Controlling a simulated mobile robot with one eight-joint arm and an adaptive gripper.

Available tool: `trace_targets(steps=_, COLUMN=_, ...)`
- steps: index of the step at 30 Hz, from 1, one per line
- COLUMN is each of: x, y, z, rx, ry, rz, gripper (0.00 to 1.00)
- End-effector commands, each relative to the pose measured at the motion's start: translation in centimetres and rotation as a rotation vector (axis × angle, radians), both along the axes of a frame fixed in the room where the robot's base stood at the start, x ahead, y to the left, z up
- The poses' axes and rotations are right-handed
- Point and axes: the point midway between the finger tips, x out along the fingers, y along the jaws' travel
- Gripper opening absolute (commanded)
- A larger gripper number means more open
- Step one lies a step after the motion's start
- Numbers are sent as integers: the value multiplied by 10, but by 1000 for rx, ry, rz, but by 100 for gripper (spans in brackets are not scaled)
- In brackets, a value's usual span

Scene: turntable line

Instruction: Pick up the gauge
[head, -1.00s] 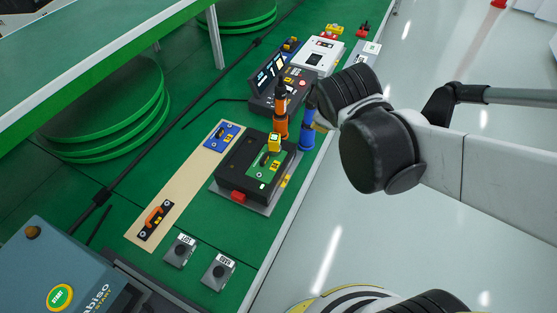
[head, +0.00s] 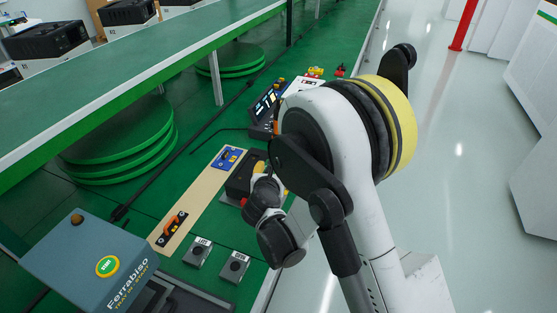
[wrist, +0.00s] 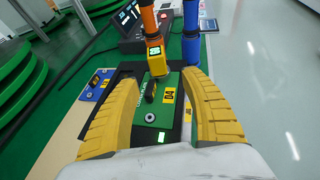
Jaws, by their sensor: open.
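A small yellow box with a lit display, which looks like the gauge (wrist: 155,58), stands at the far end of a green plate marked 04 (wrist: 146,117) in the wrist view. A black handle (wrist: 151,91) sits on that plate, in front of the yellow box. The plate lies on a black fixture (wrist: 127,75). My gripper (wrist: 158,80) is open, its yellow fingers spread on either side of the plate. Nothing is held between them.
An orange cylinder (wrist: 148,20) and a blue cylinder (wrist: 191,35) stand behind the plate. A tan strip (head: 202,195) with a blue plate (head: 227,158) and an orange-handled plate (head: 172,228) lies left. Two grey button boxes (head: 198,252) (head: 234,266) stand in front.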

Motion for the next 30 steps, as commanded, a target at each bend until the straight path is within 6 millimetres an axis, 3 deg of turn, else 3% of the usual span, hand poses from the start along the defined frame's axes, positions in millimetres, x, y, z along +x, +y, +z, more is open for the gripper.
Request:
trace_targets(steps=16, x=78, y=-4, z=-27, rx=5, ry=1, rz=-4, gripper=54)
trace_targets(steps=26, x=87, y=-5, z=-27, rx=3, ry=1, rz=-2, gripper=54)
trace_targets(steps=27, x=87, y=-5, z=-27, rx=3, ry=1, rz=-2, gripper=50)
trace_targets(steps=30, x=87, y=-5, z=-27, rx=3, ry=1, rz=-2, gripper=19)
